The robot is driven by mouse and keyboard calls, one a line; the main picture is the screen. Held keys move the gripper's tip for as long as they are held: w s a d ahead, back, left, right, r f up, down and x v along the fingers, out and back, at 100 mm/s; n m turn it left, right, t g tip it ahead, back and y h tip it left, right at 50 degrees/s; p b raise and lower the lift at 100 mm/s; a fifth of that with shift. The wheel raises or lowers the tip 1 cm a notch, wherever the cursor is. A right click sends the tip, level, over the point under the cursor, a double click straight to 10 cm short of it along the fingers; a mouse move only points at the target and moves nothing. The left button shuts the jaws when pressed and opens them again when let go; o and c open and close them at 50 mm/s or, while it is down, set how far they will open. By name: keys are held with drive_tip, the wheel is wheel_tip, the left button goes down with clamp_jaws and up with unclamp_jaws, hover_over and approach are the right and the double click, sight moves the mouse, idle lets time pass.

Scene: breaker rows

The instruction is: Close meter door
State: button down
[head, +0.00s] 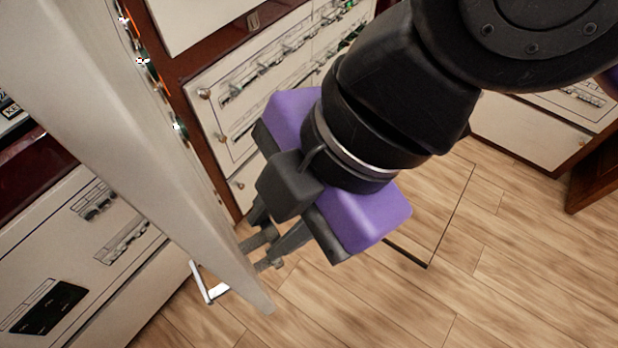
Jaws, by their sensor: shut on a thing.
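The meter door (140,170) is a pale grey slab, seen nearly edge-on. It runs from the upper left down to the lower middle and stands swung out from the cabinet front. A bright metal handle (208,291) sticks out on its left side near the lower end. My gripper (258,252), with a purple and black body, is at the right side of the door near its lower free end. Its fingers are shut on the door; the exact contact at the tips is hard to see.
Cream panels (255,95) with rows of breakers and dark red frames stand behind the door. Another cream panel (85,245) with a black box is at left. Wood floor (400,300) is clear at lower right; a dark wooden piece (597,175) stands at the right edge.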

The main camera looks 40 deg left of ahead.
drive_tip(key=shift+s, duration=0.1)
drive_tip(key=c, duration=1.2)
unclamp_jaws()
drive_tip(key=shift+o, duration=0.2)
drive_tip(key=shift+r, duration=0.1)
drive_tip(key=v, duration=0.7)
drive_tip(key=shift+d+r, duration=0.2)
drive_tip(key=shift+r, duration=0.1)
